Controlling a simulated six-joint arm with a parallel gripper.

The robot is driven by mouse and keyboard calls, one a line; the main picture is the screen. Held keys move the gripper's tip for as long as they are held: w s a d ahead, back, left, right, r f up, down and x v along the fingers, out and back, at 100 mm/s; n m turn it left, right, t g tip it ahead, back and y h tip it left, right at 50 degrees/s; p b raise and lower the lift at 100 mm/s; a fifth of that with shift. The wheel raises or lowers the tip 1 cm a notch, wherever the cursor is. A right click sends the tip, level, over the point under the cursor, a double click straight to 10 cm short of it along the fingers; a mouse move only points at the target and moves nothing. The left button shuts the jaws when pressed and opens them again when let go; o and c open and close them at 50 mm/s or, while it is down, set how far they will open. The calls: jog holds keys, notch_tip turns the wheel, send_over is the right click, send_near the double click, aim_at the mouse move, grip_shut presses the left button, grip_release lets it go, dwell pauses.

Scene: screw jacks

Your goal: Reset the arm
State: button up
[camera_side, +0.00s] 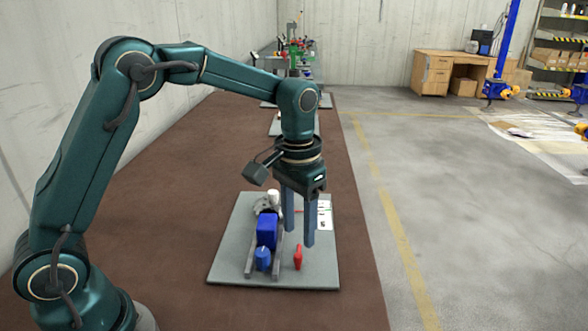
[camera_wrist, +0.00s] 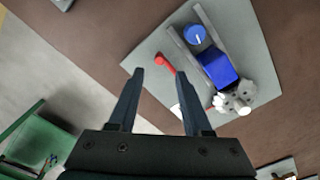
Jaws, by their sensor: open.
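My gripper (camera_side: 299,238) points down over the grey plate (camera_side: 225,273) in the side view. Its two fingers are apart with nothing between them. In the wrist view, the open gripper (camera_wrist: 165,97) shows its fingertips near the plate's edge. A screw jack assembly with a blue block (camera_side: 266,231), a blue knob (camera_side: 262,259) and a light grey geared part (camera_side: 268,203) sits between grey rails on the plate. A red handle-like piece (camera_side: 298,257) stands on the plate to the right of the rails, apart from the fingers.
A white printed card (camera_side: 325,214) lies on the plate's right side. The brown surface (camera_side: 340,297) around the plate is clear. More plates with equipment (camera_side: 297,52) stand farther back. A green object (camera_wrist: 45,140) is at the lower left in the wrist view.

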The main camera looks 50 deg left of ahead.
jog(key=s+a+r+t, duration=0.1)
jog(key=s+r+t, duration=0.3)
jog(key=s+r, duration=0.45)
jog(key=s+f+t, duration=0.1)
jog(key=s+f, duration=0.1)
jog(key=s, duration=0.5)
jog(key=shift+s+a, duration=0.25)
jog(key=shift+s, duration=0.1)
